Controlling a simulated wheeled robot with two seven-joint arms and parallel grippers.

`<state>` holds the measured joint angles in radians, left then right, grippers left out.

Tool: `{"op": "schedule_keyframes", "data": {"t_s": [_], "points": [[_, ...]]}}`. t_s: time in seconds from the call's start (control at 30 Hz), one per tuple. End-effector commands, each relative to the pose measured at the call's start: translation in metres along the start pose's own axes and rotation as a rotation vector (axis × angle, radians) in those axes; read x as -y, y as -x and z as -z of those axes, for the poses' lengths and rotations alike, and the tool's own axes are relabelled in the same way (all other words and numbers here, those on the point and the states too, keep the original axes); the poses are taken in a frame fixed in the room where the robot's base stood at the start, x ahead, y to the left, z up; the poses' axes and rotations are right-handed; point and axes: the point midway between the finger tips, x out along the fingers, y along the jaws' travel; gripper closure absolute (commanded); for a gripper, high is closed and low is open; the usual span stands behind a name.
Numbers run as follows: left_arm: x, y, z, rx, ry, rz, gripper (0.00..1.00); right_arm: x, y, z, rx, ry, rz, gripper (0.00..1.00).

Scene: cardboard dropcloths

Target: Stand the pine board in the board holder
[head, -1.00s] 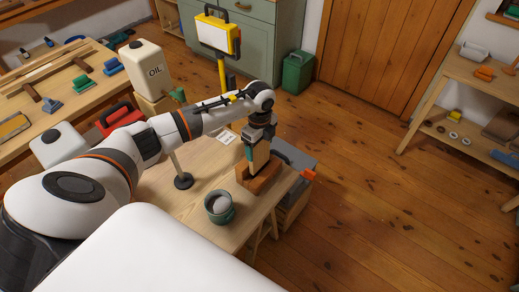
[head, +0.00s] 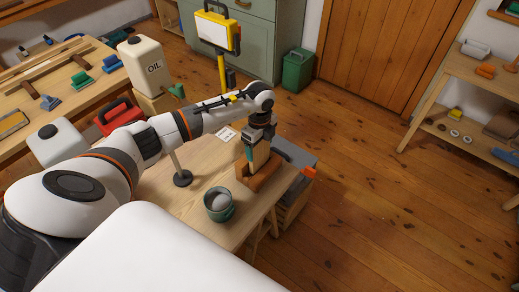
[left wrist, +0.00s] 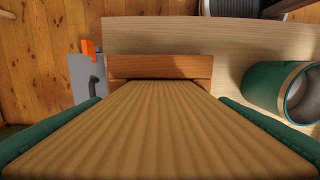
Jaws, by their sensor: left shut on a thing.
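The pine board (head: 261,157) is a pale wooden piece, roughly upright, in my left gripper (head: 255,148). In the left wrist view the pine board (left wrist: 160,130) shows a ribbed grain and fills the middle, between the green fingers of my left gripper (left wrist: 160,103), which is shut on it. The board holder (head: 262,184) is a reddish-brown wooden block on the table, directly below. It also shows in the left wrist view (left wrist: 160,66), at the board's far end. The board's lower end meets the holder in the picture; I cannot tell how deep it sits. My right gripper is out of view.
A green cup (head: 218,208) stands on the table (head: 195,205) left of the holder, near the front. A round dark lamp base (head: 183,179) stands farther left. The floor beyond is clear.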

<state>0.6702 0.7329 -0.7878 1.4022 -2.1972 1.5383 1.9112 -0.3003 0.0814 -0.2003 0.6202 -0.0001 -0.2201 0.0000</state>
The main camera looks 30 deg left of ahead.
Motion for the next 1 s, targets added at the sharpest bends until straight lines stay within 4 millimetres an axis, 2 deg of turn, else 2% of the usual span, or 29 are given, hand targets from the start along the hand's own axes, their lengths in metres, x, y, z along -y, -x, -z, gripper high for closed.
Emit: {"op": "schedule_keyframes", "data": {"t_s": [1.0], "points": [[0.0, -0.027, 0.0, 0.0, 0.0, 0.001, 0.45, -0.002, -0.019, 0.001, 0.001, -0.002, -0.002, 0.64]]}}
